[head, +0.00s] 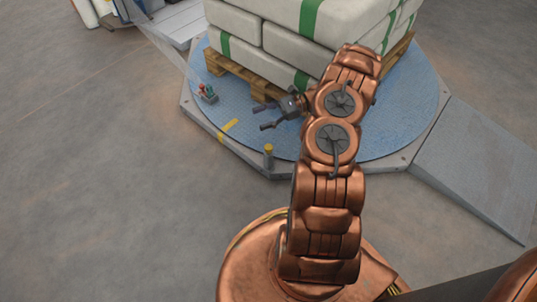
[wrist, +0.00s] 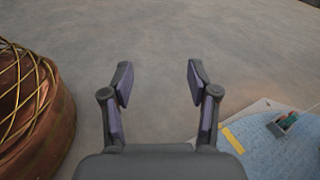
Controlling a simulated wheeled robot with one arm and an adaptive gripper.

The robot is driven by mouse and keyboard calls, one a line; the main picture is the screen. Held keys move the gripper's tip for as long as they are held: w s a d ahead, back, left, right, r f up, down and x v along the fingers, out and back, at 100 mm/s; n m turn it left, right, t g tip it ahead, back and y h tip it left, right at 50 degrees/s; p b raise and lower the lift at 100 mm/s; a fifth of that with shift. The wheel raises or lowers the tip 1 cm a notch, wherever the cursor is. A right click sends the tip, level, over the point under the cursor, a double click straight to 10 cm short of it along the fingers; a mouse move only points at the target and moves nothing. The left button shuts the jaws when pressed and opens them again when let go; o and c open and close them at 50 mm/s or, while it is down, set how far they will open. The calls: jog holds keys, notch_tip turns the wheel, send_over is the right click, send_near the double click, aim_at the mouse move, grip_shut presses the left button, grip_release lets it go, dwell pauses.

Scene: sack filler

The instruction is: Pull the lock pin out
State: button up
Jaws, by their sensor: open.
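A short grey post with a yellow cap (head: 268,152), which looks like the lock pin, stands upright at the near edge of the turntable's grey base in the head view. I cannot make it out in the wrist view. My gripper (head: 262,116) is open and empty, over the blue turntable plate (head: 370,140). In the head view it appears just above the post, its fingers pointing left and apart from it. In the wrist view my gripper (wrist: 160,82) has both fingers spread, with only bare floor between them.
A wooden pallet (head: 240,73) with stacked pale sacks (head: 285,45) stands on the turntable behind my gripper. A small grey box with red and green parts (head: 207,93) sits at the left rim, near a yellow stripe (head: 229,129). A ramp (head: 480,165) slopes right. Floor at left is clear.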

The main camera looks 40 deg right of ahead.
aim_at(268, 147)
jog(key=s+d+f+m+t+b, duration=0.2)
jog(key=d+f+m+t+b, duration=0.15)
jog(key=f, duration=0.55)
jog(key=s+d+f+m+t+b, duration=0.25)
jog(key=d+f, duration=0.25)
jog(key=f, duration=0.5)
jog(key=shift+n+g+h, duration=0.3)
jog(key=shift+n+h, duration=0.1)
jog(key=shift+r+b+x, duration=0.15)
jog(key=shift+b+x, duration=0.75)
jog(key=shift+x, duration=1)
jog(key=shift+r+b+x, duration=0.1)
jog(key=shift+b+x, duration=0.75)
jog(key=shift+x, duration=1.05)
grip_shut()
